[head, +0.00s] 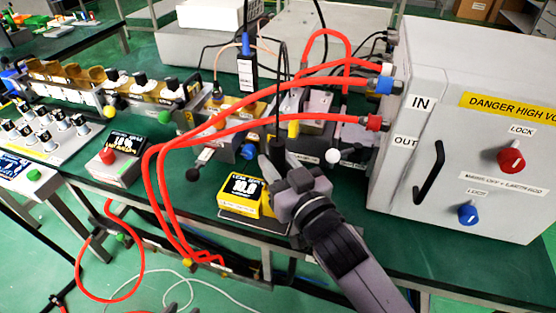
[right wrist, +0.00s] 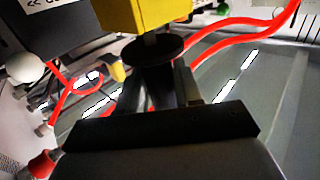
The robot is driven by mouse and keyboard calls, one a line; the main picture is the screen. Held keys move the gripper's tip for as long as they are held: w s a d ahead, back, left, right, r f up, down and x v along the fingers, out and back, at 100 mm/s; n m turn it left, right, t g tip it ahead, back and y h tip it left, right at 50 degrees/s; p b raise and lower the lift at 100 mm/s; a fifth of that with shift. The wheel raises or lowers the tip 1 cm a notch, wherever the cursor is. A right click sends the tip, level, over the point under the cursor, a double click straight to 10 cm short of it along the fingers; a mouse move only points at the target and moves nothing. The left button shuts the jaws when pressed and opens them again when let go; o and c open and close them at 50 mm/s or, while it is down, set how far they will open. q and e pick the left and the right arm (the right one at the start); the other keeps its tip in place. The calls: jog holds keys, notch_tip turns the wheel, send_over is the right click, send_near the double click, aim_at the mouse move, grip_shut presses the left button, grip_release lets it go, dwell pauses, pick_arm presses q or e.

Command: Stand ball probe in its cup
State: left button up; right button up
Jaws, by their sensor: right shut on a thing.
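My right gripper (head: 277,162) is above the front edge of the green bench, just right of the yellow leak meter reading 10.0 (head: 244,193). It is shut on a slim, dark, upright stem (head: 281,128), which I take to be the ball probe; a dark line runs up from it. In the right wrist view a black disc (right wrist: 155,48) sits in front of the fingers, with a yellow block (right wrist: 145,12) close beyond it. The probe's ball end and its cup cannot be made out. Dark shapes at the head view's bottom edge may be my left gripper (head: 180,302).
A grey high-voltage cabinet (head: 460,130) stands at the right, with red cables (head: 265,84) looping left from it. A white ball knob (head: 333,155) stands right of my right gripper. A red-button box (head: 118,160) is at the left. Some bench right of the gripper is clear.

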jog(key=shift+f, duration=0.25)
jog(key=o, duration=1.2)
